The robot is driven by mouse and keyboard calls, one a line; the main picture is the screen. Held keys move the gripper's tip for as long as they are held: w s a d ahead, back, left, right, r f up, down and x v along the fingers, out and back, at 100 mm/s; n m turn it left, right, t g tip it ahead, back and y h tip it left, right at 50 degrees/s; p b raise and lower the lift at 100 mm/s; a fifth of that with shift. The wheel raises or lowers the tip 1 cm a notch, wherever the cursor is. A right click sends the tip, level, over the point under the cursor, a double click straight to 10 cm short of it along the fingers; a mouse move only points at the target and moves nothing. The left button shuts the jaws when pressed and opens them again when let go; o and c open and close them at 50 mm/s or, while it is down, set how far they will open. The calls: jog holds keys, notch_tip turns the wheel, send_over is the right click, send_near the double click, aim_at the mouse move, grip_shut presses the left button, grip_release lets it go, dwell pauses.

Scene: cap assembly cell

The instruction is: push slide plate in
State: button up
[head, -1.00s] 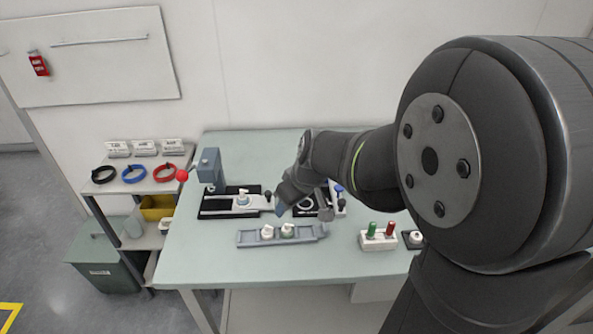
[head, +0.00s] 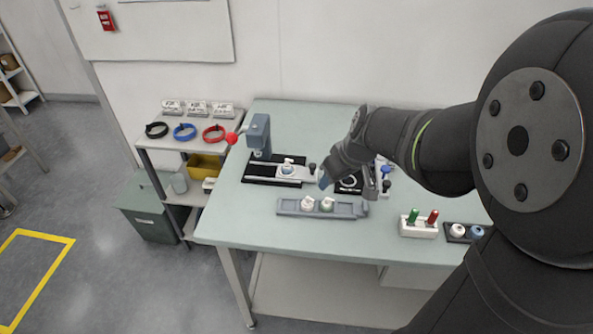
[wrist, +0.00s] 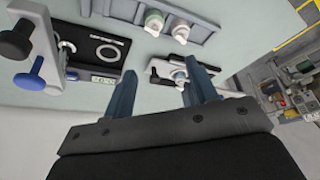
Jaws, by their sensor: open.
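The slide plate (head: 291,171) is a light grey plate on a black base (head: 262,180), with a white-and-blue part on it and a dark knob (head: 312,167) at its right end. It sits in front of and partly under the grey press (head: 258,135). My gripper (head: 325,182) is just right of the knob, near the plate's right end. I cannot tell whether it touches. In the wrist view my gripper (wrist: 160,88) has its two blue-grey fingers wide apart with nothing held. The slide plate (wrist: 172,70) shows between and beyond them, partly hidden by the right finger.
A black fixture with a ring (wrist: 98,50) and a blue knob (wrist: 30,80) stand close by on the right of the slide. A white holder (head: 418,230) with green and red pegs is farther right.

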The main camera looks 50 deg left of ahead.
dwell(0.3)
jog(key=shift+c, duration=1.1)
jog(key=m+t+h, duration=0.2)
jog(key=m+t, duration=0.1)
jog(key=m, duration=0.8)
send_near(313, 165)
jog(key=x, duration=0.8)
jog(key=shift+a, duration=0.1)
grip_shut()
